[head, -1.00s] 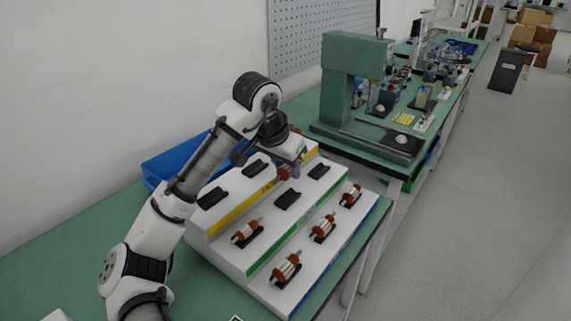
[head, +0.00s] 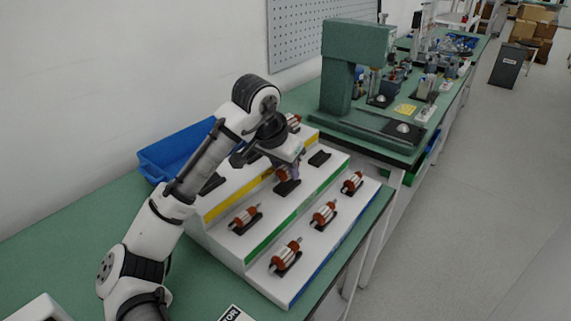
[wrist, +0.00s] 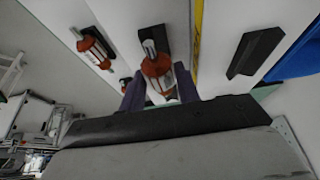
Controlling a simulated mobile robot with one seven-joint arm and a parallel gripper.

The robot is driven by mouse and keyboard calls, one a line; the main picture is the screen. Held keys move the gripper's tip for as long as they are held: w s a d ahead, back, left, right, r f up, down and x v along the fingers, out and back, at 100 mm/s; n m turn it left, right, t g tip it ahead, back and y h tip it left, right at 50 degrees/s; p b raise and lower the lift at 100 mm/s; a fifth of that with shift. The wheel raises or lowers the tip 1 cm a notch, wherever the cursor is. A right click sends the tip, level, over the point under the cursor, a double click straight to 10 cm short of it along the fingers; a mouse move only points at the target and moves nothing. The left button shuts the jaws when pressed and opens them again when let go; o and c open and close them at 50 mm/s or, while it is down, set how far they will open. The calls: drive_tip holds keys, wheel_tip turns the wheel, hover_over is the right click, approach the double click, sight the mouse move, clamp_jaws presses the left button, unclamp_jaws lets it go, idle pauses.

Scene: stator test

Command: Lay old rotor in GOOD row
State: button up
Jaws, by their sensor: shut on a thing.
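The old rotor (wrist: 157,72), orange-red with a silvery shaft, is between the purple fingers of my gripper (wrist: 160,90) in the wrist view. My gripper is shut on it. In the head view the rotor (head: 283,174) is at the middle black cradle (head: 289,188) of the rack's middle step, above the green stripe. The cradle (wrist: 151,38) also shows behind the rotor in the wrist view. I cannot tell if the rotor touches it. The white stepped rack (head: 262,245) has yellow, green and blue stripes. I cannot read which row is marked GOOD.
One rotor (head: 245,217) lies left on the middle step; the right cradle (head: 319,158) there is empty. Several rotors (head: 324,213) fill the bottom step. Another rotor (head: 293,122) shows at the top step's far end. A blue bin (head: 165,158) and green press (head: 350,60) stand near.

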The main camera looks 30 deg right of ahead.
drive_tip(key=shift+f, duration=0.4)
drive_tip(key=shift+f+b, duration=0.45)
drive_tip(key=shift+f, duration=0.2)
drive_tip(key=shift+f, duration=0.2)
idle(0.8)
drive_tip(key=o, duration=1.2)
drive_tip(key=shift+o, duration=0.2)
drive_tip(key=v, duration=1.4)
drive_tip(key=shift+s+f, duration=0.1)
drive_tip(key=shift+f, duration=0.05)
